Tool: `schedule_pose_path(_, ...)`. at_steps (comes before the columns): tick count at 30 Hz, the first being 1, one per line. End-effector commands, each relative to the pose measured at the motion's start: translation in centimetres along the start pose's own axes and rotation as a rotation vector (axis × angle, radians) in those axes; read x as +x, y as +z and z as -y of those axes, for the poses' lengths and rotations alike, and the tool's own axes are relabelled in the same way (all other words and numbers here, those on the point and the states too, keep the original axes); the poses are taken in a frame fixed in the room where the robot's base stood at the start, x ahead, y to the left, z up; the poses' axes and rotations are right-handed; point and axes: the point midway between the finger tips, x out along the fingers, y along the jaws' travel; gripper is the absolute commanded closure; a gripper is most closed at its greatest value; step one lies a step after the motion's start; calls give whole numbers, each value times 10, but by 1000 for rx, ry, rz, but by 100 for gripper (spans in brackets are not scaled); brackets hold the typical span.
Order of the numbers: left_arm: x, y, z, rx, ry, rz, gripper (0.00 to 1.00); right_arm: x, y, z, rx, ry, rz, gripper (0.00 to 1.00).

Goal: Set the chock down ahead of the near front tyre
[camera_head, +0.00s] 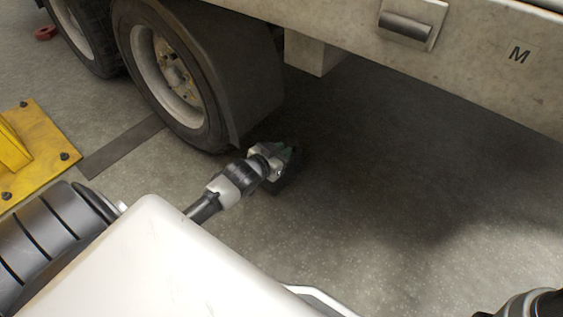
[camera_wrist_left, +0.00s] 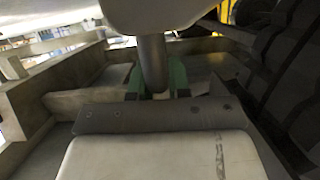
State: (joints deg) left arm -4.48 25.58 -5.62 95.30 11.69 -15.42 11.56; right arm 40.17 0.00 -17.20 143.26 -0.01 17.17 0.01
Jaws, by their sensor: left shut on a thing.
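The near front tyre (camera_head: 185,80) stands on the concrete under the trailer in the head view. The chock (camera_head: 284,181) is a small dark block to the right of that tyre, low by the floor, with a gap between them. My left gripper (camera_head: 281,157) has green fingertips and is shut on the chock, hiding part of it. In shadow, I cannot tell whether the chock touches the floor. In the left wrist view, the green fingertips (camera_wrist_left: 156,82) flank a dark grey round bar. My right gripper is not in view.
The trailer bed (camera_head: 470,60) overhangs the floor to the right. A second tyre (camera_head: 90,35) stands behind the first. A yellow bolted plate (camera_head: 45,150) and a dark floor strip (camera_head: 120,147) lie at left. The floor right of the chock is clear.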

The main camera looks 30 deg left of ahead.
Motion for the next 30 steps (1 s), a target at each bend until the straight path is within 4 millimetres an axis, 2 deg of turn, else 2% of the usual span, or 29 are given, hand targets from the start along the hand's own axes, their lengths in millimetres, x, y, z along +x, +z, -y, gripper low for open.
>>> schedule_pose_path(1,3,8,0,2,0,-5,100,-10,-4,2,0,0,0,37)
schedule_pose_path(7,10,31,-2,3,1,-5,100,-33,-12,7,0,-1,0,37)
schedule_pose_path(19,10,32,-2,3,1,-4,100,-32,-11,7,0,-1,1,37)
schedule_pose_path(20,10,35,-2,1,1,2,81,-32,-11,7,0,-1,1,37)
schedule_pose_path(24,10,35,-2,1,1,1,59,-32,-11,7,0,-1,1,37)
schedule_pose_path(25,10,35,-2,1,1,1,57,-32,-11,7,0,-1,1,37)
schedule_pose_path(30,10,35,-2,1,1,1,57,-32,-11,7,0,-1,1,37)
